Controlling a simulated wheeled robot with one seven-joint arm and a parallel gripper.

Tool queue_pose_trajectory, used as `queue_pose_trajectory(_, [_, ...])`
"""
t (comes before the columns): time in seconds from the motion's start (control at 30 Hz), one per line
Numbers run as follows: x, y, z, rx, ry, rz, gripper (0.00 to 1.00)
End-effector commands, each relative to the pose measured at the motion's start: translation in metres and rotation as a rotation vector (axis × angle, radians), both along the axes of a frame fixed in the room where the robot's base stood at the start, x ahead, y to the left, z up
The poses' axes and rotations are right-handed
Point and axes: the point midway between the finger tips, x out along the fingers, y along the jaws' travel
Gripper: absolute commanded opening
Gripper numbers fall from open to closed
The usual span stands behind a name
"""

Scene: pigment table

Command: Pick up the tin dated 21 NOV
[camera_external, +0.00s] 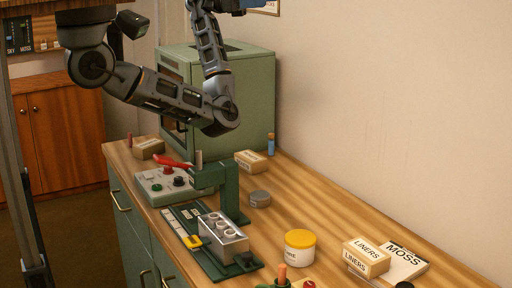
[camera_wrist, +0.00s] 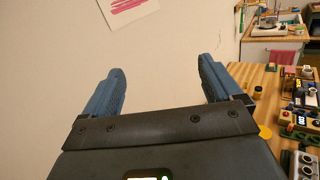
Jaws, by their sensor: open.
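A small round grey tin (camera_external: 260,199) lies flat on the wooden table, right of the green press. No 21 NOV date is legible on it or anywhere else, so I cannot tell whether it is the named tin. My gripper shows in the wrist view (camera_wrist: 161,66) with its two blue fingers spread wide and nothing between them. In the external view only a blue bit of it shows at the top edge, high above the table. The wrist view faces mostly bare wall.
A green press (camera_external: 209,177) with a metal block (camera_external: 223,240) stands left of the grey tin. A yellow-lidded jar (camera_external: 300,248), a LINERS box (camera_external: 366,257) and a MOSS packet (camera_external: 405,263) are nearer. A green cabinet (camera_external: 250,95) stands behind. Bare tabletop lies right of the tin.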

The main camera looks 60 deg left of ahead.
Motion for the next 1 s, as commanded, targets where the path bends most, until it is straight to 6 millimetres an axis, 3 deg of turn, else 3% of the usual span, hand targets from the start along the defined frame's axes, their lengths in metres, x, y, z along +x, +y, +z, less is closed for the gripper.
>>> queue_pose_trajectory(0.03, [-0.013,0.014,-0.009,0.014,0.01,0.027,0.92])
queue_pose_trajectory(0.1, [-0.021,0.024,-0.029,0.031,0.048,0.06,0.92])
queue_pose_trajectory(0.27, [-0.024,0.043,-0.086,0.069,0.177,0.153,0.92])
queue_pose_trajectory(0.47, [-0.029,0.058,-0.179,0.125,0.346,0.246,0.92])
queue_pose_trajectory(0.77, [-0.039,0.035,-0.309,0.193,0.404,0.197,0.92])
queue_pose_trajectory(1.0, [-0.067,-0.001,-0.429,0.246,0.377,0.115,0.92])
